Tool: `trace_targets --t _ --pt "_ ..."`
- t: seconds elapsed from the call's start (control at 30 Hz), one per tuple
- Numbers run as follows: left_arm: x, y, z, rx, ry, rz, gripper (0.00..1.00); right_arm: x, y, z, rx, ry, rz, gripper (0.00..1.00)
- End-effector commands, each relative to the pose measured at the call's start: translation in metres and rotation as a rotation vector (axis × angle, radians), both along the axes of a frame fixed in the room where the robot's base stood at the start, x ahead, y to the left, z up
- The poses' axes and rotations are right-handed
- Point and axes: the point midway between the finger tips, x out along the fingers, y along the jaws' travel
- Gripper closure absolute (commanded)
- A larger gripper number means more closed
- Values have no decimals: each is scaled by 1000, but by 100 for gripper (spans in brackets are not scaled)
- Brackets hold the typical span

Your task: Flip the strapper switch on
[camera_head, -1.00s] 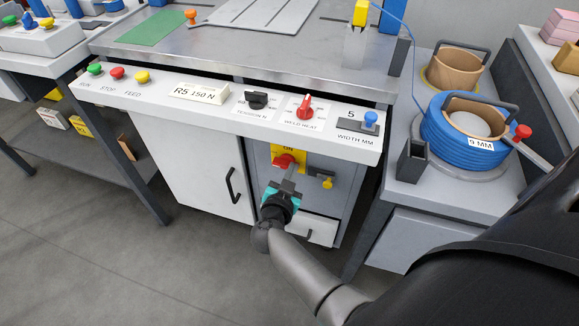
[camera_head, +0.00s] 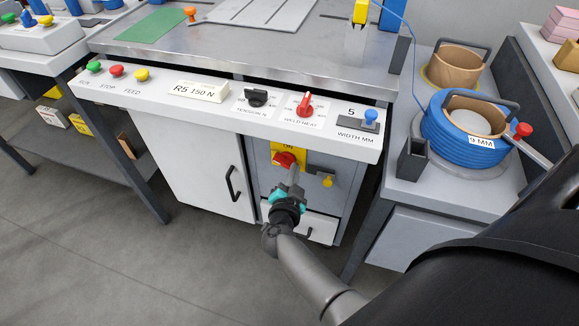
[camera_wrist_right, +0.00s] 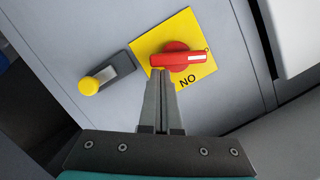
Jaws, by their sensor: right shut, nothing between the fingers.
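The strapper switch is a red rotary knob (camera_head: 284,159) on a yellow plate (camera_head: 302,160) marked ON, on the grey cabinet front under the control shelf. In the right wrist view the knob (camera_wrist_right: 181,57) has a pale stripe along its handle, which lies nearly level in that view. My right gripper (camera_head: 293,173) is shut and empty, just in front of the knob. In the right wrist view its fingertips (camera_wrist_right: 162,75) overlap the knob's lower left edge; I cannot tell whether they touch. My left gripper is not in view.
A yellow-knobbed latch (camera_head: 327,181) sits right of the plate. The control shelf (camera_head: 215,115) with buttons and knobs juts out above. A white door (camera_head: 190,165) with a black handle is at left. A blue strap coil (camera_head: 450,135) stands on the right-hand bench.

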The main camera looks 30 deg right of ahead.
Motion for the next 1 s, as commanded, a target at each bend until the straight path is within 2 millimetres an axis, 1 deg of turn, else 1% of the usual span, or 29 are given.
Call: trace_targets --t 0.17,0.27,0.7,0.93,1.0 --pt "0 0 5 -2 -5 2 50 -1 0 -5 53 -59 -1 100" --pt "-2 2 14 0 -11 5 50 -1 -1 -7 85 -97 -1 100" --pt "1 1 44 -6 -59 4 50 -2 -1 -14 228 -266 0 100" --pt "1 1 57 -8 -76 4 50 -2 -2 -18 304 -356 1 100" --pt "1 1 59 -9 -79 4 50 -1 -1 -19 304 -355 -1 100"
